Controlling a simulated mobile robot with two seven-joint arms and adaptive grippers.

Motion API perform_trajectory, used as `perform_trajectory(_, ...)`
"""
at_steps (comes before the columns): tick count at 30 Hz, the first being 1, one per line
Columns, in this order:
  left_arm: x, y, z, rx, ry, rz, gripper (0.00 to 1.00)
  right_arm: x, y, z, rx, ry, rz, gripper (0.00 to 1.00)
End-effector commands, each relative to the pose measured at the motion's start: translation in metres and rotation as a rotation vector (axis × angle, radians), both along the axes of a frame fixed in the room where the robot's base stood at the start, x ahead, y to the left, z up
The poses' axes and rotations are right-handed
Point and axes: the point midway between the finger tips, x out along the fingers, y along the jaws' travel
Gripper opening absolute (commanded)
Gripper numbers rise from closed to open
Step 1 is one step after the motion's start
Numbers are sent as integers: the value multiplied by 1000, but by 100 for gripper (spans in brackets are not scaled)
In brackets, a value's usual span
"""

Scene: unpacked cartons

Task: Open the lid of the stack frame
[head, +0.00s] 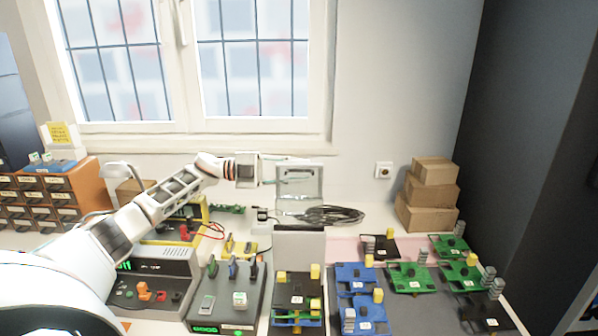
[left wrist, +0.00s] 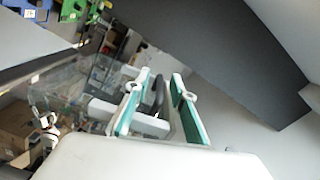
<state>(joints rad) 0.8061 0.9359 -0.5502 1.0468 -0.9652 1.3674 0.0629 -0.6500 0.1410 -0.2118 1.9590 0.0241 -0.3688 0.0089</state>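The stack frame (head: 297,290) stands at the front middle of the bench, with a dark board and yellow posts. A grey upright panel (head: 298,243) rises at its back. Above that panel a clear plate, which looks like the lid (head: 312,196), stands about upright. My left gripper (head: 300,172) is at the plate's upper part with its fingers apart. In the left wrist view the teal-lined fingers (left wrist: 157,108) are spread, with a dark curved part between them. Whether they touch the plate I cannot tell. My right gripper is not in view.
A black cable coil (head: 335,215) lies behind the frame. A dark box with connectors (head: 228,297) stands left of it, and blue boards (head: 358,300) and green boards (head: 412,278) stand right. Cartons (head: 430,195) are stacked at the back right. A window is behind.

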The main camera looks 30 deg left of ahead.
Motion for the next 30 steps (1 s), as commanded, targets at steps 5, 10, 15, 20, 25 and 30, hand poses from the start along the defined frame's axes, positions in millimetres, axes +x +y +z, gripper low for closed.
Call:
perform_trajectory(5,-8,14,0,0,1,3,24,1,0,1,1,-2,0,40)
perform_trajectory(10,-25,42,-1,2,2,4,24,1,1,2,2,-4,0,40)
perform_trajectory(15,-43,72,0,1,2,5,24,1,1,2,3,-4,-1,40)
perform_trajectory(20,-55,91,0,0,1,3,24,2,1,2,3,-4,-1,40)
perform_trajectory(25,-62,101,0,0,1,1,24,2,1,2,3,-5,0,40)
perform_trajectory(30,-63,102,0,0,0,0,24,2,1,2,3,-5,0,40)
